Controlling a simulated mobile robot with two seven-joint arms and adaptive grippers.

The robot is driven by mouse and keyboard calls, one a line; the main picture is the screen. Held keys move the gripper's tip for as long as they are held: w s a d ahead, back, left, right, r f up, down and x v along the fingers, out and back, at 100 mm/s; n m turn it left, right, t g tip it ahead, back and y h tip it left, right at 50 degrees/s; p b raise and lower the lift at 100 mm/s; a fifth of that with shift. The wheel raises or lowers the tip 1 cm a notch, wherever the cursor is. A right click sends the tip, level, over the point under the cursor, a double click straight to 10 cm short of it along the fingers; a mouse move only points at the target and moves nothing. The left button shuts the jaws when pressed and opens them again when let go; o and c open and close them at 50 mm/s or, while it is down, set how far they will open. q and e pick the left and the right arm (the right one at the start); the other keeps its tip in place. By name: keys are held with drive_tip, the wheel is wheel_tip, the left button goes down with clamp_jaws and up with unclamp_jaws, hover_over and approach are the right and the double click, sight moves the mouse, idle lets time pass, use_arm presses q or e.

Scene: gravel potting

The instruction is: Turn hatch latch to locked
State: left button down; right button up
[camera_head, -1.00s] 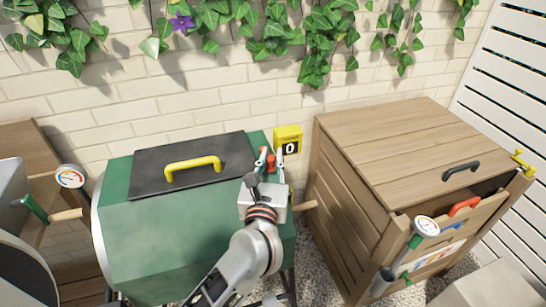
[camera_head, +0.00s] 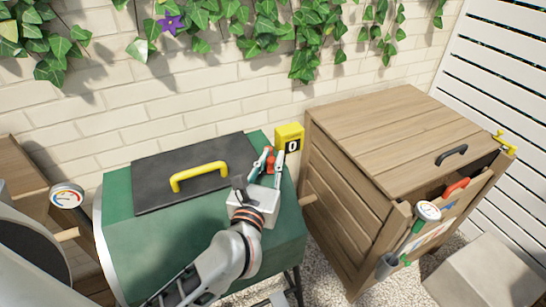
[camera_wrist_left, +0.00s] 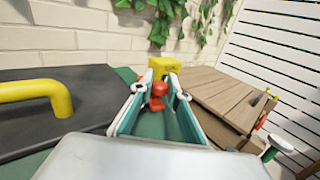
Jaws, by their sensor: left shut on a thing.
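The hatch latch (camera_head: 269,160) is a small red piece on the green drum (camera_head: 150,250), right of the black hatch (camera_head: 160,190) with its yellow handle. My left gripper (camera_head: 270,163) reaches over the drum with its fingers on either side of the latch, shut on it. In the left wrist view the red latch (camera_wrist_left: 158,92) stands between the two fingers, near their tips. The latch's base and its contact with the finger pads are partly hidden. My right gripper is in neither view.
A yellow counter box (camera_head: 289,138) reading 0 stands just behind the latch, close to the fingertips. A wooden bin (camera_head: 385,140) stands to the right, with a dial tool (camera_head: 428,211) at its front. A brick wall (camera_head: 200,90) closes the back.

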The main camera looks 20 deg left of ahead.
use_arm(q)
drive_tip(key=shift+s+a+m+h, duration=0.15)
drive_tip(key=shift+a+m+h, duration=0.2)
drive_tip(key=shift+m+h, duration=0.35)
drive_tip(key=h, duration=0.1)
drive_tip(key=a+m+h, duration=0.1)
drive_tip(key=shift+s+h, duration=0.15)
drive_tip(key=shift+h, duration=0.25)
drive_tip(key=shift+s+a+f+m+g+h, duration=0.1)
drive_tip(key=shift+a+m+g+h, duration=0.3)
drive_tip(key=shift+m+h, duration=0.65)
drive_tip(key=shift+a+m+g+h+b, duration=0.3)
drive_tip(key=shift+a+m+h+b, duration=0.2)
drive_tip(key=shift+h, duration=0.65)
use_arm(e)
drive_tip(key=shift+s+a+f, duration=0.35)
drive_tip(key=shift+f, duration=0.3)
use_arm(q)
drive_tip(key=c, duration=2)
unclamp_jaws()
drive_tip(key=shift+o, duration=0.2)
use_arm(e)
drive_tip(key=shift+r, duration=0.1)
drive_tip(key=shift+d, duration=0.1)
